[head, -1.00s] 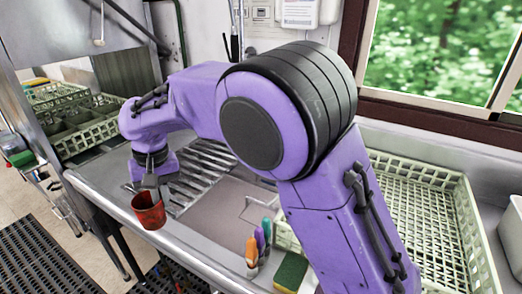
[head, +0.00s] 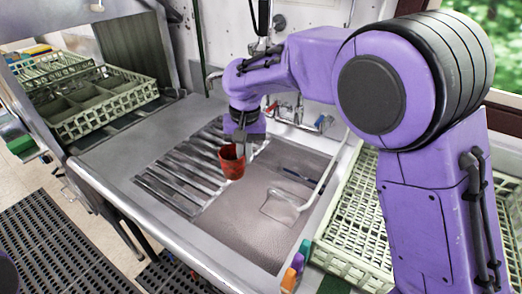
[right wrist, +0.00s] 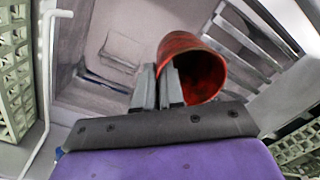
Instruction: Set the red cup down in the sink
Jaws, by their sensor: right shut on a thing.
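The red cup (head: 232,163) hangs from my right gripper (head: 240,148) in the head view, over the left part of the sink by the slatted rack. My right gripper is shut on the cup's wall. In the right wrist view the red cup (right wrist: 190,68) shows its dark open mouth, with the fingers (right wrist: 158,86) at its rim. The sink (head: 245,225) is a grey basin below and to the right of the cup. The gap between cup and sink floor is hard to judge. My left gripper is not in view.
Metal slats (head: 185,175) cover the sink's left side. A clear object (head: 285,205) lies in the basin. A faucet (head: 300,115) stands behind. A pale dish rack (head: 350,225) is on the right, with colored markers (head: 295,270) at the front.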

